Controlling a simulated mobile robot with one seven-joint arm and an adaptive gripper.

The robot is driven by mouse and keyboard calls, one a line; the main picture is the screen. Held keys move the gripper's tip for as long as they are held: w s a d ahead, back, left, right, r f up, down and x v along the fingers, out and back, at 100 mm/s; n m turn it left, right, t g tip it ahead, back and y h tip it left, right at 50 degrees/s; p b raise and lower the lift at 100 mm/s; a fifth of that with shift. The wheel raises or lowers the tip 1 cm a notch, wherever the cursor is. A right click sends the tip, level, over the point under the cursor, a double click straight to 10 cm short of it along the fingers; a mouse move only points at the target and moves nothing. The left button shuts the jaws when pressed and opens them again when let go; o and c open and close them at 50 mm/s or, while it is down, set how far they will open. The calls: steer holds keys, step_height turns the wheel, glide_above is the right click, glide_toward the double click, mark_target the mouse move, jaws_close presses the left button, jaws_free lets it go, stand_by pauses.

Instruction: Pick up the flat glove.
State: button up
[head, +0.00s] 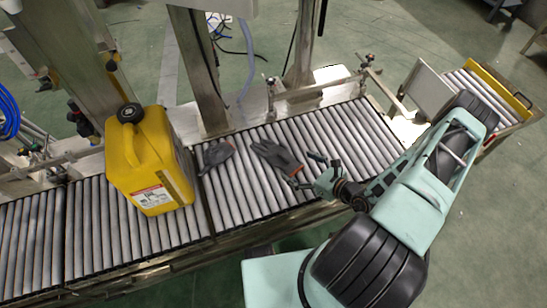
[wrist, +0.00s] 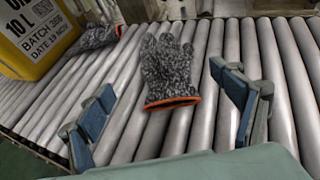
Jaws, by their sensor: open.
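A grey speckled glove with an orange-trimmed cuff (head: 277,157) lies flat on the roller conveyor. In the wrist view this flat glove (wrist: 170,70) has its fingers pointing away and its cuff towards me. A second grey glove (head: 216,154) lies to its left, close to the yellow canister; in the wrist view this second glove (wrist: 97,38) looks more bunched. My gripper (head: 305,171) is open and empty, just right of the flat glove's cuff in the head view. In the wrist view the fingers of my gripper (wrist: 162,88) stand either side of the flat glove, apart from it.
A yellow canister (head: 140,165) with a black cap stands on the rollers at the left. Metal posts (head: 198,70) and a side rail (head: 315,90) line the conveyor's far edge. The rollers (head: 345,135) right of the flat glove are clear.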

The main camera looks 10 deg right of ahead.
mark_target(283, 157)
steer(key=b+x, duration=0.2)
steer(key=x, duration=0.8)
steer(key=shift+w+f+b, duration=0.15)
steer(key=shift+f+b, duration=0.05)
steer(key=shift+b, duration=0.2)
steer(key=c, duration=0.9)
steer(key=shift+r, duration=0.1)
steer(key=shift+c, duration=0.2)
